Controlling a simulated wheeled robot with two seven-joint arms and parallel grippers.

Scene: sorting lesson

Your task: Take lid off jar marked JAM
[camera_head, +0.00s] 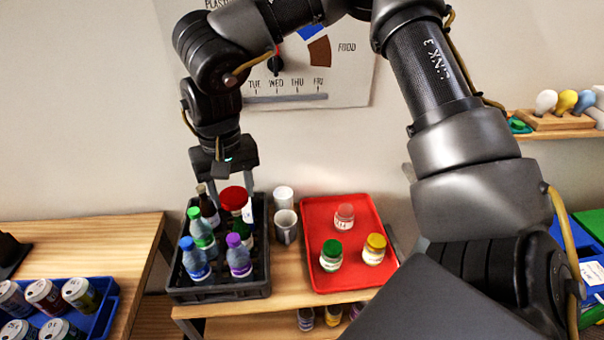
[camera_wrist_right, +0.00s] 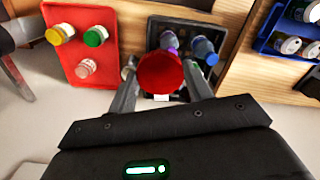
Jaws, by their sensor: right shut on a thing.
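My right gripper (camera_head: 233,188) is shut on a round red lid (camera_head: 236,199), held over the black crate (camera_head: 225,293). In the right wrist view the red lid (camera_wrist_right: 162,73) sits between the fingers of the right gripper (camera_wrist_right: 160,85). On the red tray (camera_head: 322,210) a jar without a coloured lid (camera_head: 344,217) stands at the back. A green-lidded jar (camera_head: 331,256) and a yellow-lidded jar (camera_head: 374,249) stand in front. The jar labels are too small to read. My left gripper is not in view.
The crate holds several bottles, among them a purple-capped one (camera_head: 239,257), just below the lid. Two pale cups (camera_head: 285,226) stand between crate and tray. A blue tray of cans (camera_head: 103,316) is at the left. A wall board (camera_head: 345,80) hangs behind.

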